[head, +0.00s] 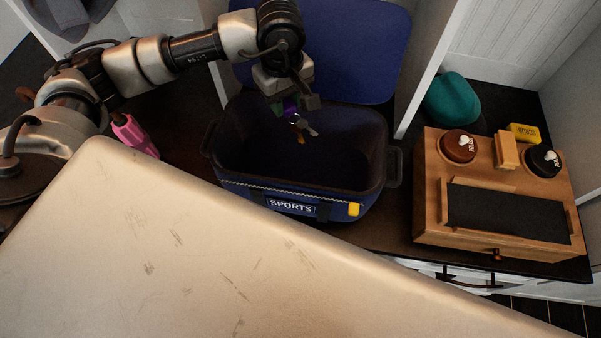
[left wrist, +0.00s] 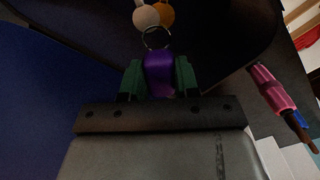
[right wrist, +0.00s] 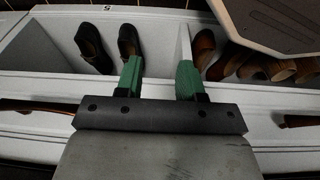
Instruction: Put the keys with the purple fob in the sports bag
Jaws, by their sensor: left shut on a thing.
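The keys with the purple fob hang from my left gripper (head: 290,105). In the left wrist view the purple fob (left wrist: 159,74) is between the green fingertips, with a ring and keys (left wrist: 147,16) beyond it. In the head view the keys (head: 303,125) hang over the opening of the sports bag (head: 290,207). The bag is dark blue, open, and labelled SPORTS; its inside is dark. My right gripper (right wrist: 160,80) is open and empty in the right wrist view, above a shoe shelf.
A wooden box with two labelled knobs (head: 497,190), a yellow block (head: 524,132) and a teal object (head: 452,99) are at the right. A white upright panel (head: 433,65) stands behind the bag's right side.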

